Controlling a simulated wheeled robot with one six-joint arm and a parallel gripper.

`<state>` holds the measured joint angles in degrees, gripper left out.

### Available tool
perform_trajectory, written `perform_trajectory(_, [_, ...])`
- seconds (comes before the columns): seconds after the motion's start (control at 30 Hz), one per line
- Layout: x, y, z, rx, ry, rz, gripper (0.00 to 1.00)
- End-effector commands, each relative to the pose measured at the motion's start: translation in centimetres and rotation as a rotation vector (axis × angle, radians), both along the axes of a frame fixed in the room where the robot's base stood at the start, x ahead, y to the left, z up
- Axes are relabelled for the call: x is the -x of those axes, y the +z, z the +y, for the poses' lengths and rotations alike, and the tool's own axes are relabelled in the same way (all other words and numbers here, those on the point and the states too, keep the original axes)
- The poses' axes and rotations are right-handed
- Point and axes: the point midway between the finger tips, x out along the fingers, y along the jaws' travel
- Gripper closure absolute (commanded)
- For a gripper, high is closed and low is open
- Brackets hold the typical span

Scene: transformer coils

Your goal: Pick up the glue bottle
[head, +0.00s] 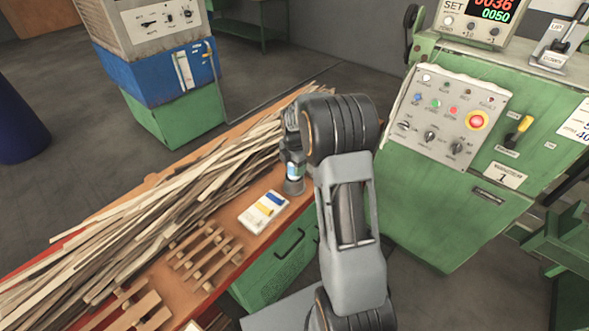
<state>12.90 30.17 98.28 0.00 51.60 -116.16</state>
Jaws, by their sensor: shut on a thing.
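My gripper (294,186) shows small at the end of my arm, over the right edge of the orange-brown workbench top (238,253). It points down, and its fingertips are hidden from this view. No glue bottle can be clearly told apart on the bench.
Long wooden strips (165,215) cover much of the bench. Wooden slatted frames (205,255) lie near its front edge. A green control cabinet (430,205) with buttons stands close on the right. A blue and green machine (165,85) stands behind the bench.

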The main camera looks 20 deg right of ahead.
Motion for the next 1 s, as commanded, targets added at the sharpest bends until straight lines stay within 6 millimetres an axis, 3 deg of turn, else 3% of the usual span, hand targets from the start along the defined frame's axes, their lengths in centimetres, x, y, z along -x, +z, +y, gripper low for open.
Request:
perform_trajectory(0.1, [-0.1,1.8,0.0,0.002,0.000,-0.007,0.76])
perform_trajectory(0.47, [5.0,7.7,0.5,0.001,0.000,-0.008,0.77])
perform_trajectory(0.7, [9.9,9.7,0.9,0.001,-0.001,-0.004,0.77])
perform_trajectory(1.0, [13.2,11.3,1.2,0.001,0.000,-0.003,0.77])
